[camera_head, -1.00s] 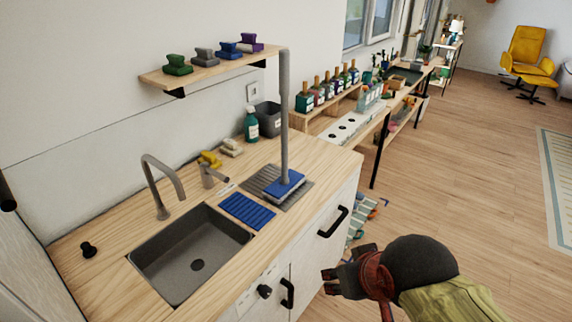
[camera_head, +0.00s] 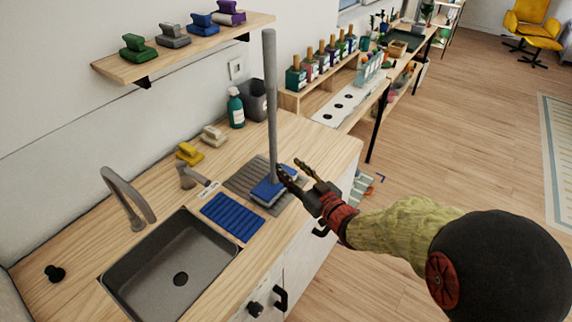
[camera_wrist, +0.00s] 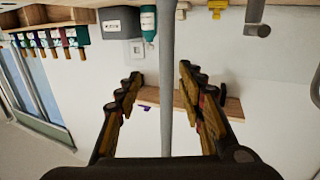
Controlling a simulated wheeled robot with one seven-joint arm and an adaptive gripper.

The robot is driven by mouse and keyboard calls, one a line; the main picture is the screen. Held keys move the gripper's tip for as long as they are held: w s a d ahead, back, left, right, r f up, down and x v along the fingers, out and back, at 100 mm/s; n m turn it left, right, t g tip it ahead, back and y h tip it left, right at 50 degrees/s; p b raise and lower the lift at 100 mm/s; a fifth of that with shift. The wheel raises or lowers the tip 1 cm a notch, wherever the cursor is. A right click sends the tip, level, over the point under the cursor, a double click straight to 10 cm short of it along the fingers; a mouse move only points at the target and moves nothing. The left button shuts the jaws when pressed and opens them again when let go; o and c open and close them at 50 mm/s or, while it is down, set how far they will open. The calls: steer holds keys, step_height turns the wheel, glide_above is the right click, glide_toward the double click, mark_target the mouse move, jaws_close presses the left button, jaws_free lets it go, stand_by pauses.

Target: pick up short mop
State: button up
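The short mop has a tall grey pole (camera_head: 271,95) and a flat blue head (camera_head: 268,191). It stands upright on a grey ribbed mat (camera_head: 243,173) on the counter. My gripper (camera_head: 290,170) is open at the lower part of the pole, just above the mop head, coming from the right. In the wrist view the pole (camera_wrist: 167,60) runs up the middle, between the two spread fingers of my gripper (camera_wrist: 158,85), with a gap on each side. I cannot tell how deep the pole sits between them.
A sink (camera_head: 170,265), a faucet (camera_head: 125,195) and a blue ribbed mat (camera_head: 232,216) are left of the mop. A teal bottle (camera_head: 236,107) and grey bin (camera_head: 256,98) stand behind it. A shelf (camera_head: 190,48) with several coloured brushes hangs above.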

mark_target(276, 159)
steer(key=shift+w+a+f+y, duration=0.3)
steer(key=shift+a+f+y, duration=0.1)
steer(key=shift+a+y, duration=0.25)
steer(key=b+x, duration=0.2)
steer(key=x, duration=0.5)
steer(key=shift+b, duration=0.35)
steer(key=shift+r, duration=0.1)
steer(key=shift+c, duration=0.2)
jaws_close()
